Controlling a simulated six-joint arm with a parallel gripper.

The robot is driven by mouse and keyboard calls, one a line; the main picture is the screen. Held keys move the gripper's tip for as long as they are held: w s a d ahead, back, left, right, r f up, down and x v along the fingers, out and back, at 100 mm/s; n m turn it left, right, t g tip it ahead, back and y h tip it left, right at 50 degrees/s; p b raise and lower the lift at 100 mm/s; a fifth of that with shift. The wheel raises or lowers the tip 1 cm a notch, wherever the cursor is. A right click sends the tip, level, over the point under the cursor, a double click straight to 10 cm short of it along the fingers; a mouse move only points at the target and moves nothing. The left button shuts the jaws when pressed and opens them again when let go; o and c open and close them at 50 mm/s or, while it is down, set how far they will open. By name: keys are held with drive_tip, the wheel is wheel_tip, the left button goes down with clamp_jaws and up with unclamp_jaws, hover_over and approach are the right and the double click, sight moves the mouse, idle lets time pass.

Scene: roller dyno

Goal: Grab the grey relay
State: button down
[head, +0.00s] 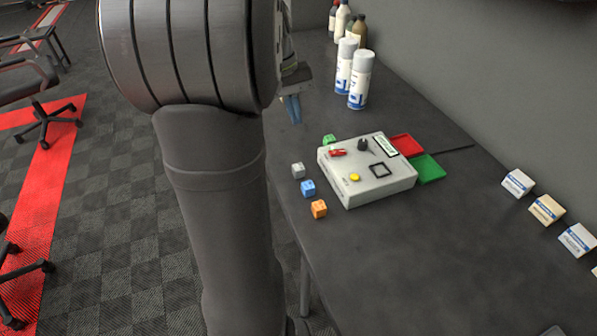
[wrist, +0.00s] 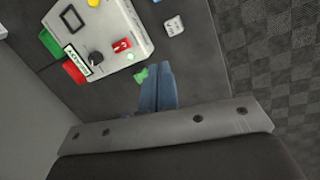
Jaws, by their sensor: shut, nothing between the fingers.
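The grey relay (head: 298,170) is a small grey cube on the dark table, left of the white control box (head: 372,184) and between the green and blue relays. It also shows in the wrist view (wrist: 174,25), near the top, apart from my fingers. My gripper (head: 292,109) is above the table behind the box, partly hidden by my arm in the head view. In the wrist view its blue fingers (wrist: 157,85) are together with nothing between them. The green relay (head: 329,140) lies close to the fingertips in the wrist view (wrist: 141,76).
A blue relay (head: 308,188) and an orange relay (head: 319,208) lie along the table edge. Red (head: 407,145) and green (head: 429,168) trays adjoin the box. Spray cans (head: 360,80) and bottles stand at the back. Small boxes (head: 518,183) line the right side. The front table is clear.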

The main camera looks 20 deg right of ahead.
drive_tip(key=c, duration=2.2)
unclamp_jaws()
drive_tip(key=c, duration=1.1)
unclamp_jaws()
drive_tip(key=n+t+y, duration=0.2)
drive_tip(key=n, duration=0.1)
hover_over(299, 167)
wheel_tip(299, 167, down, 9)
drive_tip(key=shift+w+d+f, duration=0.1)
drive_tip(key=shift+d, duration=0.05)
drive_tip(key=shift+a+f, duration=0.2)
drive_tip(key=shift+f, duration=2.5)
